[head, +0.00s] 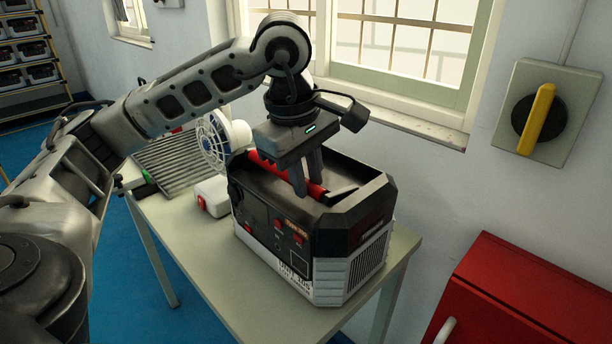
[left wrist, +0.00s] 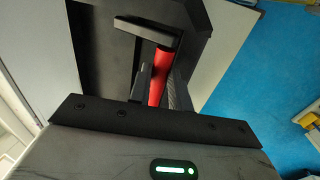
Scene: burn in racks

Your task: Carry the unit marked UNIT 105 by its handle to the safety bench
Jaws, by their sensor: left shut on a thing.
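The unit marked UNIT 105 (head: 272,227) is a black and light grey box with red switches on its front. It stands upright on the bench (head: 222,268), near the bench's right end. A red handle bar (head: 262,162) runs across its open-looking top. My left gripper (head: 306,190) reaches down from above and is shut on this handle. In the left wrist view the red handle (left wrist: 157,76) passes between the dark fingers of the gripper (left wrist: 158,72). My right gripper is not in view.
A white and blue fan (head: 213,140), a ribbed grey panel (head: 178,160) and a small white box with a red switch (head: 211,198) are on the bench left of the unit. A red cabinet (head: 530,300) stands at right. A window and a yellow-handled wall switch (head: 538,118) are behind.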

